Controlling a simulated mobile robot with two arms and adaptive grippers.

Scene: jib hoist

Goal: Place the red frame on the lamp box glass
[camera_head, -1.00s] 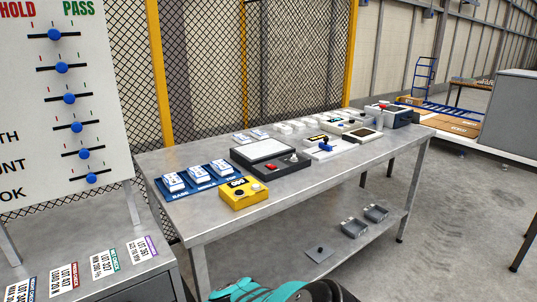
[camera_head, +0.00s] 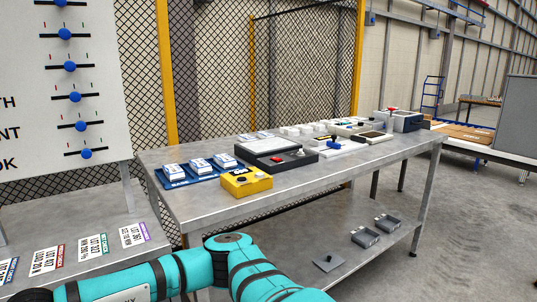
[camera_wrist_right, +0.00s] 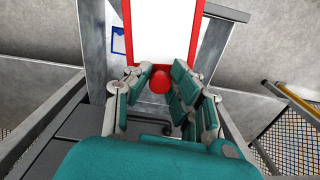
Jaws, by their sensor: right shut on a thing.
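In the right wrist view, the red frame (camera_wrist_right: 198,36) is a red border around a white area, with a round red knob at its near edge. My right gripper (camera_wrist_right: 160,82) is shut on this knob end, its fingers on both sides. The frame's far end is cut off by the picture's top. In the head view, the lamp box (camera_head: 300,158) is a low dark box on the metal table, with a pale glass panel (camera_head: 267,145) on top and a red button beside it. The red frame and both grippers are out of the head view.
A yellow device (camera_head: 246,182) stands in front of the lamp box, and a blue tray (camera_head: 175,182) with white blocks is left of it. Several devices stand farther along the table (camera_head: 330,175). A mesh fence (camera_head: 215,70) runs behind. My teal arm crosses the bottom.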

